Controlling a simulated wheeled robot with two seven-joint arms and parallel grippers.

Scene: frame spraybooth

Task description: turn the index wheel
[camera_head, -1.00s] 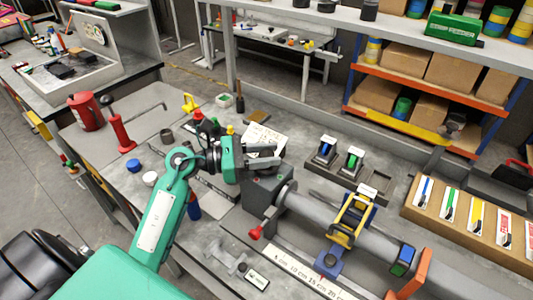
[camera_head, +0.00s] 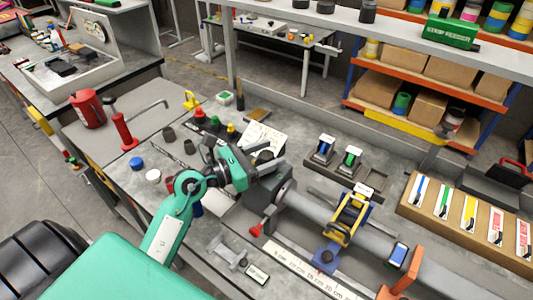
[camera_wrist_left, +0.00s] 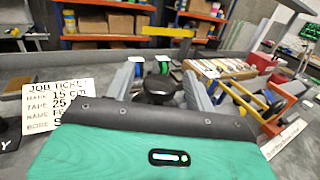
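The index wheel appears to be the dark round knob (camera_wrist_left: 160,88) in the left wrist view, on the near end of a grey bench fixture (camera_head: 278,207). In the head view it is mostly hidden by my left gripper (camera_head: 268,158). My right gripper is not in view.
A job ticket (camera_wrist_left: 60,102) lies left of the gripper in the wrist view. Two small colored-top blocks (camera_head: 350,157) sit in a tray behind the tube. A ruler strip (camera_head: 300,268) lies in front. Red and black items (camera_head: 200,115) stand behind left.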

